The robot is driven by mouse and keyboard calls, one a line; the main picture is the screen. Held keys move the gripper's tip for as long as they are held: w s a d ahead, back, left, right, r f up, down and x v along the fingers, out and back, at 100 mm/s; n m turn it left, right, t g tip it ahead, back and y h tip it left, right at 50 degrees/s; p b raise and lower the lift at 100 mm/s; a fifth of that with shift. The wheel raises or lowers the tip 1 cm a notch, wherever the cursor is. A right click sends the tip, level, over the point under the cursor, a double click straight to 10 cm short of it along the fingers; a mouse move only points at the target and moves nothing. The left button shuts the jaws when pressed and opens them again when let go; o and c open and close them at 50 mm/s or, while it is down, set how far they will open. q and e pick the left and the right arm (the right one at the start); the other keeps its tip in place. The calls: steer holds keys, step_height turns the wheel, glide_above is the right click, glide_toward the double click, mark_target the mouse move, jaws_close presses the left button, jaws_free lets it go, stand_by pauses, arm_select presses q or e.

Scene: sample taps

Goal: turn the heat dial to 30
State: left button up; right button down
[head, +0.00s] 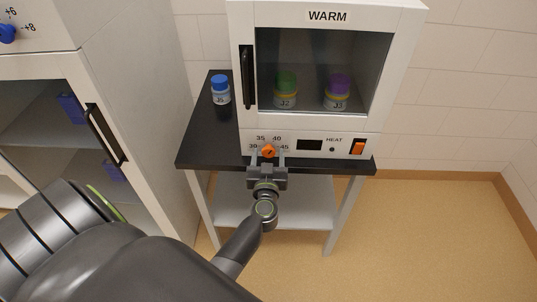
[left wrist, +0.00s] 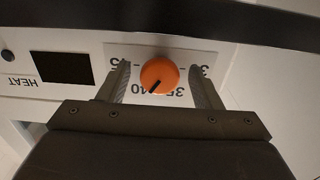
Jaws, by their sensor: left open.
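The orange heat dial (head: 268,152) is on the front panel of the WARM cabinet, with 30, 35, 40 and 45 printed around it. My left gripper (head: 267,160) is at the dial with its jaws open. In the left wrist view, which shows the panel upside down, its fingers (left wrist: 160,84) stand either side of the dial (left wrist: 159,77), with a gap on each side. The dial's dark pointer line points down-left there, roughly towards the 40 mark. My right gripper is out of view.
A dark display (head: 309,145) and an orange switch (head: 357,147) are right of the dial. Jars J2 (head: 285,92) and J3 (head: 336,94) stand behind the cabinet door. A blue-capped jar (head: 220,91) stands on the black tabletop (head: 200,140) at left.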

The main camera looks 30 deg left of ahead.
arm_select(q)
steer(key=shift+c, duration=1.2)
steer(key=c, duration=0.7)
steer(key=shift+c, duration=0.2)
